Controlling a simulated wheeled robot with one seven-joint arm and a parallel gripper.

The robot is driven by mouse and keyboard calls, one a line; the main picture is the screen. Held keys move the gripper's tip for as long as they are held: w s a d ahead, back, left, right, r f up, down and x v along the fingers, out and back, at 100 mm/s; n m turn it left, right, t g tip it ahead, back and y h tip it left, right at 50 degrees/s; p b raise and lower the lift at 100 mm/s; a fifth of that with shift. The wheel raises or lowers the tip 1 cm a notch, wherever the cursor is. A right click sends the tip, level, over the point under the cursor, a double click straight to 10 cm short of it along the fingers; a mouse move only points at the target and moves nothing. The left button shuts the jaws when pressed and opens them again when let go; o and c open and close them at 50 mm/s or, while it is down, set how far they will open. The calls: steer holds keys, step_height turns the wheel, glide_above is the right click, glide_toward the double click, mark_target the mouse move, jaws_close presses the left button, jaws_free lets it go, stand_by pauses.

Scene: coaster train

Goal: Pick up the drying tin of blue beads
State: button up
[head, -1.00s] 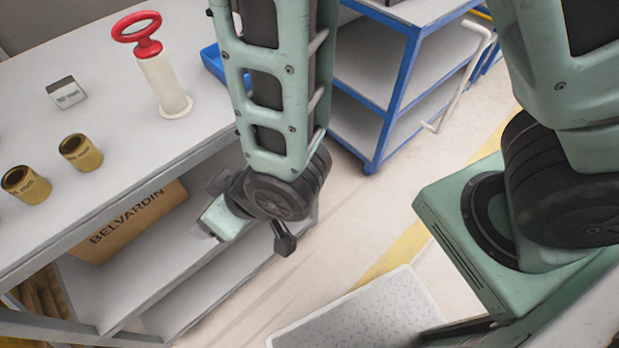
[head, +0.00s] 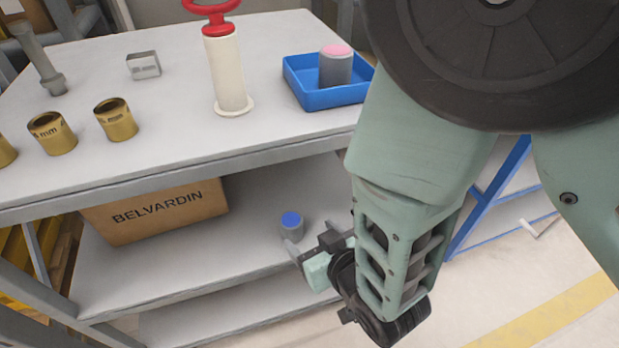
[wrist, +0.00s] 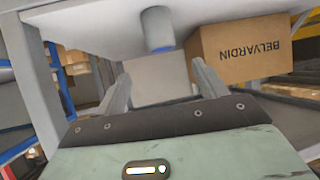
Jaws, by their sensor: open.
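The tin of blue beads (head: 291,231) is a small grey cylinder with a blue top. It stands upright on the middle shelf under the bench top, right of the cardboard box. In the wrist view, which is upside down, the tin (wrist: 158,25) shows between and beyond the fingertips. My gripper (head: 296,250) is at the shelf's front edge, close to the tin and pointing towards it. In the wrist view my gripper (wrist: 162,72) is open and empty, with a gap between it and the tin. The fingers overlap part of the shelf area in the head view.
The BELVARDIN box (head: 155,212) stands left of the tin. The bench top (head: 180,100) is above. On it are a blue tray (head: 325,98) holding a pink-topped tin (head: 336,70), a red-handled white cylinder (head: 228,75) and brass cylinders (head: 116,120). A blue-framed cart (head: 490,195) stands right.

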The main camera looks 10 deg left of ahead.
mark_target(292, 221)
steer(key=b+x, duration=0.1)
steer(key=x, duration=0.9)
steer(key=shift+w+a+f, duration=0.1)
steer(key=shift+a+f, duration=0.15)
steer(key=c, duration=1.1)
